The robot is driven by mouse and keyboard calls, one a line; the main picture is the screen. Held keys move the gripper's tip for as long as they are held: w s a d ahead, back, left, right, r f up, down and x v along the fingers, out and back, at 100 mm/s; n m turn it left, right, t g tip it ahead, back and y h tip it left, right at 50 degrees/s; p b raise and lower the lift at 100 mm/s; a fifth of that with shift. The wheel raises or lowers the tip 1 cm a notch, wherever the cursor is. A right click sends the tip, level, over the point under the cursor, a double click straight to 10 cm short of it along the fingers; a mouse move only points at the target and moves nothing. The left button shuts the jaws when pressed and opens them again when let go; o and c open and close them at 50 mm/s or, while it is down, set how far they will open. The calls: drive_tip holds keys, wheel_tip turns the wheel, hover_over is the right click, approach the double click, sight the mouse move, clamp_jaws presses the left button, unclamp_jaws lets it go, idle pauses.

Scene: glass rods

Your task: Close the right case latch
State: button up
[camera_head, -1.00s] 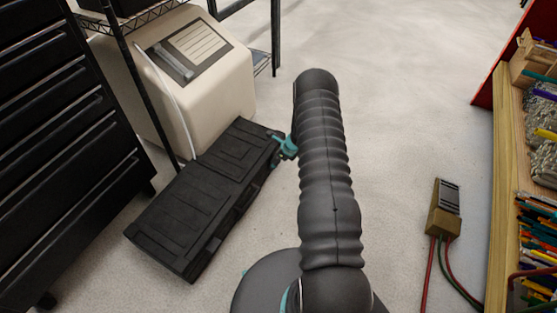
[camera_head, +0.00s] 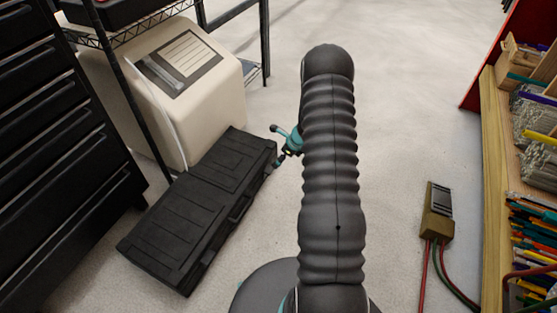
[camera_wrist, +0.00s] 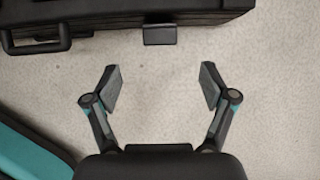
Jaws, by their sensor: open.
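The black case (camera_head: 195,210) lies flat on the floor in the head view, left of my arm. In the wrist view the case (camera_wrist: 110,12) fills the top edge, with its carry handle (camera_wrist: 38,46) at left. A dark latch tab (camera_wrist: 160,35) sticks out from the case's front edge, right of the handle. My gripper (camera_wrist: 160,82) is open and empty, its fingers pointing toward the case, with the latch tab ahead and between the fingertip lines, apart from them. In the head view one teal part of my gripper (camera_head: 288,140) shows near the case's far right corner; my arm hides the rest.
A beige cabinet-like box (camera_head: 170,90) stands behind the case, under a black wire rack (camera_head: 135,30). A black drawer unit (camera_head: 60,140) is at left. A wooden shelf (camera_head: 488,180) with glass rods and a brown device (camera_head: 437,210) with cables are at right. Floor beyond my arm is clear.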

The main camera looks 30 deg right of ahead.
drive_tip(key=t+y, duration=0.7)
drive_tip(key=t, duration=0.3)
approach(271, 169)
drive_tip(key=x, duration=0.6)
drive_tip(key=f+x, duration=0.1)
drive_tip(key=x, duration=0.3)
drive_tip(key=shift+s, duration=0.1)
